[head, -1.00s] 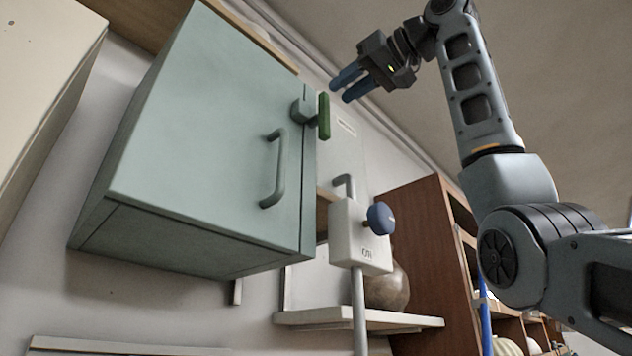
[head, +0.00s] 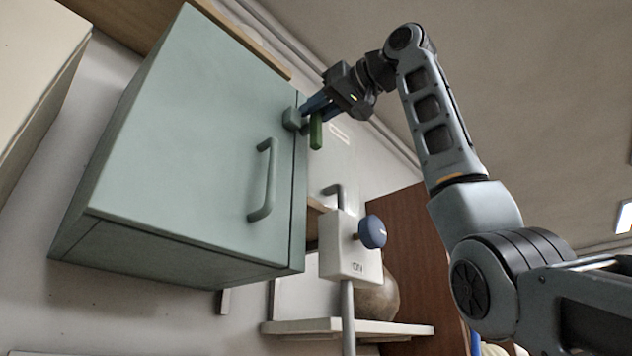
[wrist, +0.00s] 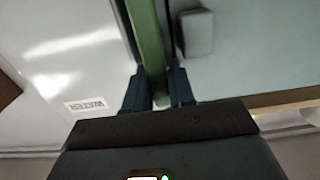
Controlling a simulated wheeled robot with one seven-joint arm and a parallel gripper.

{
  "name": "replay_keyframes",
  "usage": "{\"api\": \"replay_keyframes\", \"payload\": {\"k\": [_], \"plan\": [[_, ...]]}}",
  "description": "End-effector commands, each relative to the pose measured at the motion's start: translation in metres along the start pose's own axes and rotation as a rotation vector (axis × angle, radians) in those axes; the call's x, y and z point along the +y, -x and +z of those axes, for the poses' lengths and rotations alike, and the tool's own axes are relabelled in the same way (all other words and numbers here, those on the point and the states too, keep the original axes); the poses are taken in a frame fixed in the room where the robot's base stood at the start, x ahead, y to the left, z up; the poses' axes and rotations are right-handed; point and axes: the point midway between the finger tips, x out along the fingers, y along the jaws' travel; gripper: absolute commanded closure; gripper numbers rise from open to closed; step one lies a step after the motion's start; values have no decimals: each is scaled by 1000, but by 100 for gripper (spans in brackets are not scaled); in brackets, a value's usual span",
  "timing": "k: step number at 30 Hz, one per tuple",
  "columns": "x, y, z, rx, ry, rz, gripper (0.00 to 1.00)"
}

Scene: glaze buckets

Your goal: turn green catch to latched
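The green catch (head: 316,131) is a bar on a grey mount (head: 292,119) at the right edge of the pale green cabinet door (head: 200,130). It hangs upright, roughly along the door edge. My gripper (head: 309,107) is at the catch's upper part, which its blue fingers partly hide in the head view. In the wrist view the green catch (wrist: 148,40) runs between the two fingertips of my gripper (wrist: 158,88). The fingers are apart, one on each side of the bar, with a slight gap visible.
A grey handle (head: 264,180) stands out from the door below the catch. A white switch box (head: 346,245) with a blue knob (head: 372,232) is lower right, above a shelf (head: 345,327) with a round pot (head: 378,300). The wrist view shows a WATER label (wrist: 85,105).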

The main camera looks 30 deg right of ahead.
Motion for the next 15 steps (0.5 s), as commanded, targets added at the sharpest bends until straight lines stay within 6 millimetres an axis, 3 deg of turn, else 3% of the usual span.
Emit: {"api": "replay_keyframes", "payload": {"k": [3,15], "plan": [[0,0,0,0,0,0,100],[2,0,0,-1,-54,0,100]]}}
